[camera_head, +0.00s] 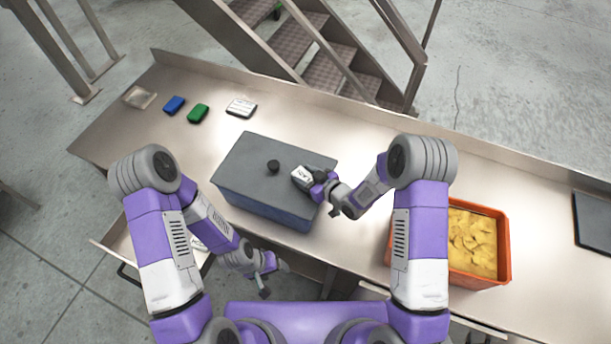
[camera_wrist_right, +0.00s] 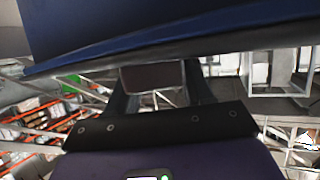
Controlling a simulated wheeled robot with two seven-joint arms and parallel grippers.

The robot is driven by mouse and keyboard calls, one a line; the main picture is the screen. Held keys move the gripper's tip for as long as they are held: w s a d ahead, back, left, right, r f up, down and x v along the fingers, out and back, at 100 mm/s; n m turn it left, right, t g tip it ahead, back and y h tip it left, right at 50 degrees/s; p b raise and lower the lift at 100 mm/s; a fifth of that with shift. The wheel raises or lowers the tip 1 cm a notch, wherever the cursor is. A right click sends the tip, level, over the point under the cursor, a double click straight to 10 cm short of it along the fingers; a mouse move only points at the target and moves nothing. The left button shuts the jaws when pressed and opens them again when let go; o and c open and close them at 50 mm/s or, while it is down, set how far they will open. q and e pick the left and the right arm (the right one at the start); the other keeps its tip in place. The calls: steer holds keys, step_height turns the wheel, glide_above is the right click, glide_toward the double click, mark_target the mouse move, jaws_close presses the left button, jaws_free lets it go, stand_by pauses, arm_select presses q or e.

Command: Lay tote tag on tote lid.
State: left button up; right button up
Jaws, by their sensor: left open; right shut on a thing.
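The blue tote stands on the steel counter, and its flat grey tote lid (camera_head: 249,160) has a small black knob (camera_head: 273,166). My right gripper (camera_head: 311,181) is shut on the white tote tag (camera_head: 301,175), which has dark print, over the right part of the lid. I cannot tell whether the tag touches the lid. In the right wrist view a dark rectangular piece (camera_wrist_right: 152,78) shows between the fingers, with a blue surface (camera_wrist_right: 150,25) across the top. My left gripper (camera_head: 265,290) is open and empty, low in front of the counter.
A blue block (camera_head: 174,105), a green block (camera_head: 198,113), a white printed piece (camera_head: 241,107) and a small tray (camera_head: 139,97) are at the back left. An orange crate (camera_head: 506,250) with yellow contents stands at right, before a dark panel (camera_head: 592,222). A drawer is open at front left.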

steer(key=o, duration=1)
steer(key=shift+r+p, duration=0.15)
steer(key=shift+p, duration=0.15)
steer(key=v, duration=1.2)
steer(key=s+d+f+m+g+h, duration=0.1)
steer(key=s+f+m+g+h, duration=0.15)
steer(key=f, duration=0.35)
steer(key=s+d+f+m+g+h, duration=0.1)
steer(key=s+d+f+m+h, duration=0.1)
steer(key=s+f+m, duration=0.3)
steer(key=s+f+m+g, duration=0.1)
steer(key=s+f+g, duration=0.1)
steer(key=s, duration=0.1)
steer(key=s+f+m+g, duration=0.1)
steer(key=s+f+m, duration=0.1)
steer(key=s, duration=0.2)
steer(key=s+a+f+m+g+h, duration=0.1)
steer(key=s+f+g, duration=0.1)
steer(key=s, duration=0.1)
steer(key=shift+s+a+f+g+b, duration=0.1)
steer(key=shift+s+f+g+b, duration=0.2)
steer(key=shift+g+b, duration=0.1)
